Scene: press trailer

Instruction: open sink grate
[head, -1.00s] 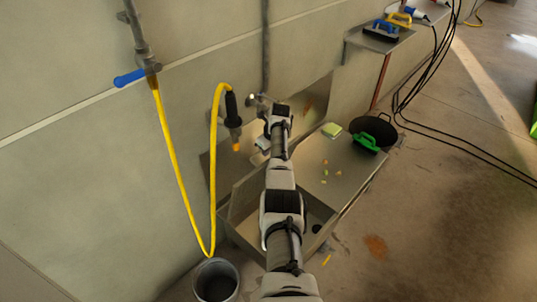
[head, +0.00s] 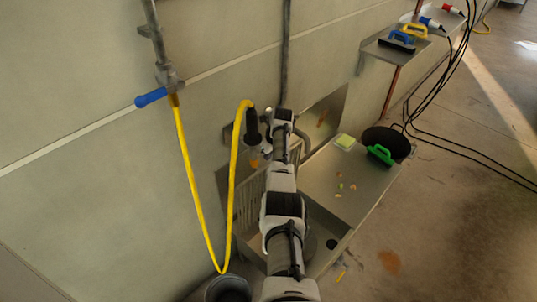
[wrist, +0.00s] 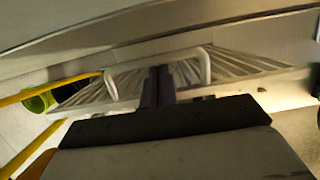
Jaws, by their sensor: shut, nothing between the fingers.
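The sink grate (head: 247,207) is a grey slatted panel at the left side of the metal sink (head: 340,238), between the wall and my arm. It looks tilted up along the wall side, and part of it is behind my arm. The basin beside it shows open, with a dark round drain. In the wrist view the grate's slats (wrist: 240,64) fan out behind a pale bar handle (wrist: 207,66). My gripper (wrist: 158,84) is shut and empty, its fingers close together at the middle of the handle. I cannot tell whether they touch it. My wrist hides the fingertips in the head view.
A yellow hose (head: 184,160) hangs at the left, with a dark bucket (head: 228,287) below. The worktop (head: 345,190) right of the basin bears a green brush (head: 380,154), a sponge (head: 345,142) and scraps. A wall shelf (head: 375,47) and cables (head: 440,85) are farther right.

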